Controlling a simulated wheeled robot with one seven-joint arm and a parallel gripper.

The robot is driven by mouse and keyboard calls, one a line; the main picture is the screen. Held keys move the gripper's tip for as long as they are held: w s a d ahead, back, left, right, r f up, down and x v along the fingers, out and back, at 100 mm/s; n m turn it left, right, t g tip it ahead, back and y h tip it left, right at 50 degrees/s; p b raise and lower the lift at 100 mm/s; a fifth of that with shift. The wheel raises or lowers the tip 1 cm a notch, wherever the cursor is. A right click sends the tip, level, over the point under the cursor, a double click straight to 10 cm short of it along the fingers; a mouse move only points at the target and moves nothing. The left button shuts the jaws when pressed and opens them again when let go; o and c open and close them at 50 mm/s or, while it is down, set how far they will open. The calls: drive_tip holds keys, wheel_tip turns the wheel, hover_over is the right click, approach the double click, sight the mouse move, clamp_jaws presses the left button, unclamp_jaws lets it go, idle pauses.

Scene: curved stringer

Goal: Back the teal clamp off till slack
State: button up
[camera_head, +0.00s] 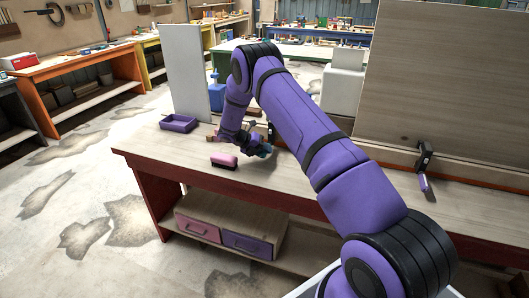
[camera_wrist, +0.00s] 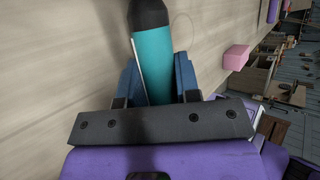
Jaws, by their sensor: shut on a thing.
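The teal clamp's handle (camera_wrist: 153,48) is a teal cylinder with a black end, running up the middle of the wrist view. My gripper (camera_wrist: 157,72) has its two blue fingers on either side of this handle and is shut on it. In the head view my gripper (camera_head: 250,143) is low over the workbench (camera_head: 300,182), at the end of my purple arm. My arm and gripper hide most of the teal clamp there. How tight the clamp is cannot be told.
A pink and dark block (camera_head: 223,161) lies just left of my gripper. A purple tray (camera_head: 178,123) sits at the bench's back left. The front right bench top is clear.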

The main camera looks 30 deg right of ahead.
drive_tip(key=shift+f+n+g+h, duration=0.1)
drive_tip(key=shift+n+g+h, duration=0.3)
drive_tip(key=shift+g+h, duration=0.4)
drive_tip(key=o, duration=0.9)
drive_tip(key=v, duration=1)
drive_tip(key=shift+w+a, duration=0.2)
drive_tip(key=shift+a, duration=0.15)
